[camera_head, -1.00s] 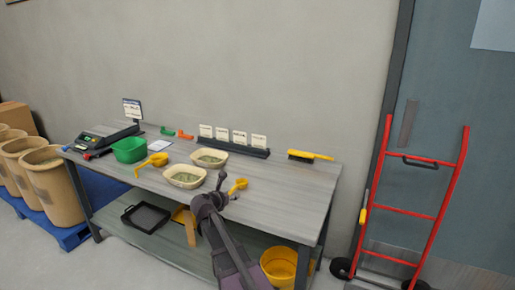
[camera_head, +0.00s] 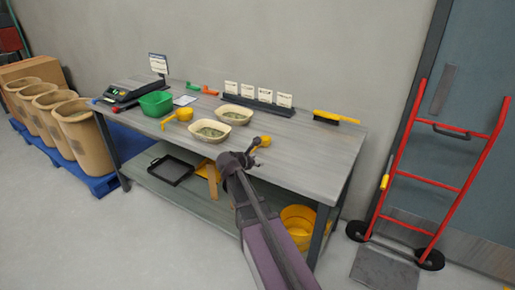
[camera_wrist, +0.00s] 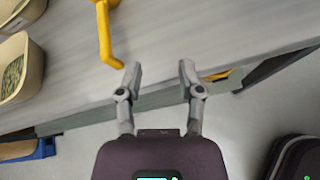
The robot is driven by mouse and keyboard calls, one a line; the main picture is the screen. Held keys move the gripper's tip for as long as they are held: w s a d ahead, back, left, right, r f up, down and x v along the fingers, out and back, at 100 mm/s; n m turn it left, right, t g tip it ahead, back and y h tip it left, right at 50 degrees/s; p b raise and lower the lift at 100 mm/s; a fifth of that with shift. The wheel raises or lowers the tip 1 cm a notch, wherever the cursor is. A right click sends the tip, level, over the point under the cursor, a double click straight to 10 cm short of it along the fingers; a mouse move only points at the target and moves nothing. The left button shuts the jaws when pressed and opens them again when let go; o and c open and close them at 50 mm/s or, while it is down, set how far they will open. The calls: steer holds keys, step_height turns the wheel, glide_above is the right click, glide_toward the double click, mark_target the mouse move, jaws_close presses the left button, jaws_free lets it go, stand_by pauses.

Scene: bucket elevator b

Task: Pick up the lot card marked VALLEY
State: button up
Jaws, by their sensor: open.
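Several small white lot cards (camera_head: 264,95) stand upright in a dark rack (camera_head: 258,105) at the back of the bench. Their lettering is too small to read, so I cannot tell which is marked VALLEY. My gripper is at the bench's front edge in the head view, well short of the cards. In the wrist view my gripper (camera_wrist: 160,72) is open and empty, its fingers apart over the front edge. The cards are not in the wrist view.
The bench (camera_head: 310,160) carries two bowls (camera_head: 209,131), yellow scoops (camera_head: 184,115), a green bin (camera_head: 156,103), a scale (camera_head: 122,93) and a yellow brush (camera_head: 336,117). A red hand truck (camera_head: 440,170) stands right.

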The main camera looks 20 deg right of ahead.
steer(key=s+a+f+m+g+y, duration=0.3)
steer(key=s+a+f+m+y, duration=0.1)
steer(key=s+m, duration=0.7)
steer(key=s+a+f+m+g+y, duration=0.4)
steer(key=s+a+f+m+y, duration=0.1)
steer(key=s+a+m, duration=0.4)
steer(key=shift+s+m+y, duration=0.4)
steer(key=shift+s+m, duration=0.5)
steer(key=shift+s, duration=0.25)
steer(key=shift+f, duration=0.1)
